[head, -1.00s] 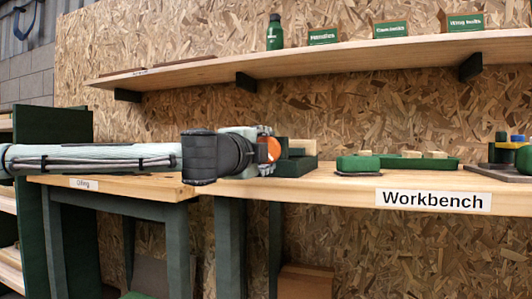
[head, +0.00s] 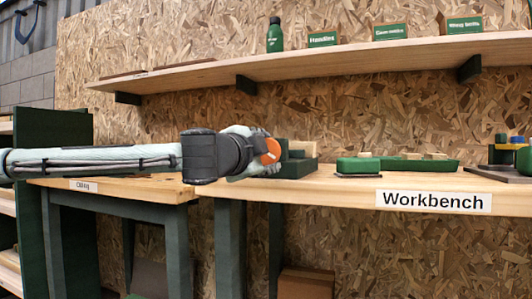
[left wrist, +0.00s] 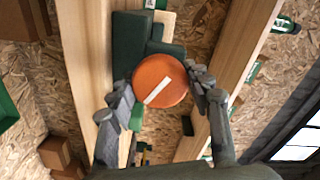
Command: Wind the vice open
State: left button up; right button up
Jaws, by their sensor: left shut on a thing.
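The vice (head: 299,160) is a dark green block at the left end of the workbench. It also shows in the left wrist view (left wrist: 132,45). Its round orange handwheel (head: 271,151) faces left toward my arm. In the left wrist view the handwheel (left wrist: 160,78) bears a slanted white stripe. My left gripper (head: 262,150) reaches in from the left and is shut on the handwheel, with one finger on each side of its rim, as the left wrist view (left wrist: 163,84) shows. The vice's jaw gap cannot be made out. My right gripper is not in view.
The workbench (head: 340,193) also carries a green block (head: 357,166), a green tray (head: 420,165) and a dark board with coloured pieces (head: 505,160). A shelf (head: 330,60) above holds a green bottle (head: 275,35) and several boxes. A lower table (head: 120,187) stands at left.

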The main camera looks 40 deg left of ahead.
pick_arm(q)
jog(key=o, duration=1.2)
jog(key=shift+c, duration=0.2)
jog(key=v, duration=0.7)
jog(key=shift+s, duration=0.25)
jog(key=shift+d, duration=0.1)
